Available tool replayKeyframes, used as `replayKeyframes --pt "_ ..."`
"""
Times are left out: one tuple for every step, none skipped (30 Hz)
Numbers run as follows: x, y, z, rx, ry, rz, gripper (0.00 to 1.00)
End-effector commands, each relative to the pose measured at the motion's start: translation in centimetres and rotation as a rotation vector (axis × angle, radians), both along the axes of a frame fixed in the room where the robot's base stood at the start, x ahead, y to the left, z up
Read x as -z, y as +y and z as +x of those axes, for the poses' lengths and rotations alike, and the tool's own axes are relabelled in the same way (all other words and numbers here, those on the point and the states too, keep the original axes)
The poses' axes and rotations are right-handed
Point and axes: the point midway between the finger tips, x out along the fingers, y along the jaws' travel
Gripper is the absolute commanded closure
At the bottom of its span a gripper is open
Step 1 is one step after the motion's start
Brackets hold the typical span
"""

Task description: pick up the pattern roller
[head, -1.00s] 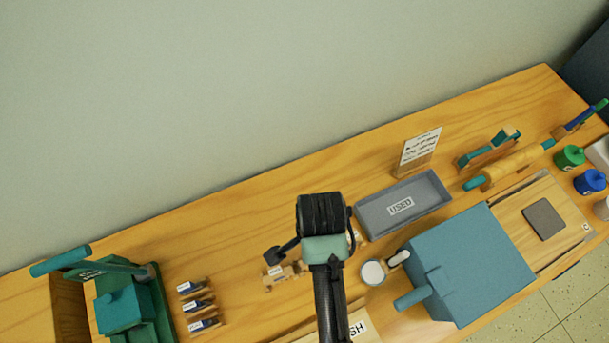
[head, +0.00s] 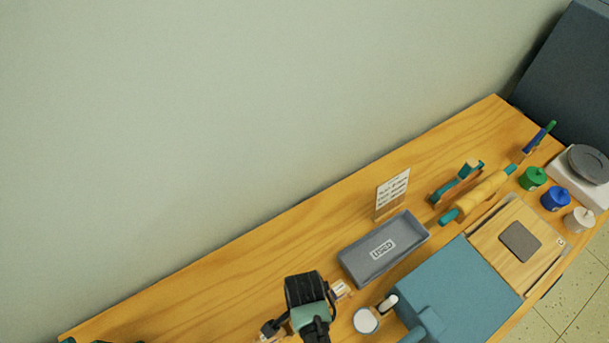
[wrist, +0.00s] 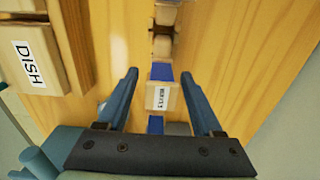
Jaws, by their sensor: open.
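My gripper (wrist: 159,73) is open in the wrist view, with one finger on each side of a narrow blue piece (wrist: 161,72) and a small wooden block with a white label (wrist: 162,97). I cannot read the label clearly, nor tell for sure whether this is the pattern roller. The fingers appear apart from it. In the head view my gripper (head: 308,300) is over the table at the bottom, and its fingertips are hidden. A yellow rolling pin with teal handles (head: 482,194) lies far to the right, well away from my gripper.
The grey USED tray (head: 348,263), a white round cup (head: 366,320) and a blue box-like object (head: 462,285) stand right of my gripper. A wooden piece marked DISH (wrist: 35,62) is left in the wrist view. The wall borders the table (head: 240,270) behind.

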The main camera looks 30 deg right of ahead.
Motion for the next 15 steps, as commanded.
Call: replayKeyframes --pt "0.5 0.0 0.0 0.0 0.002 0.001 0.32" --pt "0.9 0.0 0.0 0.0 0.003 0.001 0.32" --pt "1.5 0.0 0.0 0.0 0.002 0.001 0.32" --pt "1.8 0.0 0.0 0.0 0.002 0.001 0.32" --pt "2.1 0.0 0.0 0.0 0.002 0.001 0.32" --pt "2.4 0.0 0.1 -0.001 0.0 0.0 0.32" --pt "2.6 0.0 0.1 -0.001 0.0 0.0 0.32" --pt "2.7 0.0 0.1 -0.001 0.001 0.0 0.32" --pt "2.8 0.0 0.1 -0.001 0.0 0.0 0.32" --pt "2.9 0.0 0.1 -0.001 -0.001 0.0 0.32" --pt "2.9 0.0 0.1 -0.001 -0.001 0.0 0.32" --pt "2.9 0.0 0.1 -0.001 -0.001 0.0 0.32" --pt "2.9 0.0 0.1 -0.001 -0.001 -0.001 0.32" --pt "2.9 0.0 0.1 -0.001 -0.001 -0.001 0.32" --pt "2.9 0.0 0.1 -0.001 -0.001 -0.001 0.32"
